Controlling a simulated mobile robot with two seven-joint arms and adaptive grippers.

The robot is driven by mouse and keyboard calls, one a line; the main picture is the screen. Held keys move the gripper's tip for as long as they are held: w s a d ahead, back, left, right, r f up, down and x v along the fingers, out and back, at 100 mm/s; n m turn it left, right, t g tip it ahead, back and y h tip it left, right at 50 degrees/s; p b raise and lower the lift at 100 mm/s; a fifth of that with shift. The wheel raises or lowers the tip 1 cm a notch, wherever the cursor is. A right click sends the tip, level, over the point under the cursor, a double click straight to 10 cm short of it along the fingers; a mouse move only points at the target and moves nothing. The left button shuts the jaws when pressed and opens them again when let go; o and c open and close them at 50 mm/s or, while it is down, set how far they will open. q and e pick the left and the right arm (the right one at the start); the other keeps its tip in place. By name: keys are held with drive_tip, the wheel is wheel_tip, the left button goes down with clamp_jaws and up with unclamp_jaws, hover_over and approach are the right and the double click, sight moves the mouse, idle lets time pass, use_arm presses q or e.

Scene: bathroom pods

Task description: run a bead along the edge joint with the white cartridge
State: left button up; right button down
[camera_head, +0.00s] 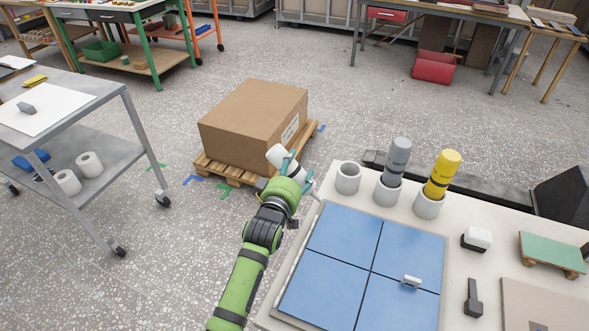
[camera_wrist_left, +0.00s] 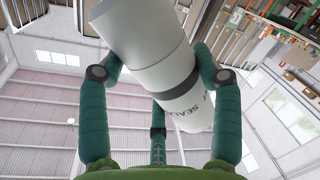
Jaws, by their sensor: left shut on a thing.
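My left gripper (camera_head: 290,170) is shut on the white cartridge (camera_head: 276,155), just off the far left corner of the blue tiled panel (camera_head: 343,232). The cartridge is tilted, its blunt end up to the left and its thin nozzle (camera_head: 315,190) down to the right, near that corner. Whether the nozzle tip touches anything cannot be told. In the left wrist view the green fingers wrap around the cartridge (camera_wrist_left: 150,55), and part of its dark lettering shows. The panel has dark joints between its blue tiles; my arm passes close to its left edge. My right gripper is not in view.
On the worktop stand an empty white holder (camera_head: 348,178), a grey cartridge (camera_head: 396,160) and a yellow cartridge (camera_head: 441,175) in holders. A small white piece (camera_head: 411,281) lies on the panel. A white-topped block (camera_head: 477,238) and black tool (camera_head: 473,298) lie right. A cardboard box (camera_head: 250,125) stands beyond.

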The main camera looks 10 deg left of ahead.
use_arm(q)
drive_tip(key=shift+d+f, duration=0.25)
drive_tip(key=shift+d, duration=0.05)
idle(0.5)
drive_tip(key=shift+s, duration=0.1)
drive_tip(key=shift+s+a+r+p, duration=0.1)
drive_tip(key=shift+s+a+p, duration=0.1)
drive_tip(key=shift+s+p, duration=0.45)
drive_tip(key=shift+s, duration=0.35)
drive_tip(key=shift+s, duration=0.1)
drive_tip(key=shift+s+a+p, duration=0.2)
drive_tip(key=shift+s+p, duration=0.35)
drive_tip(key=shift+s, duration=0.2)
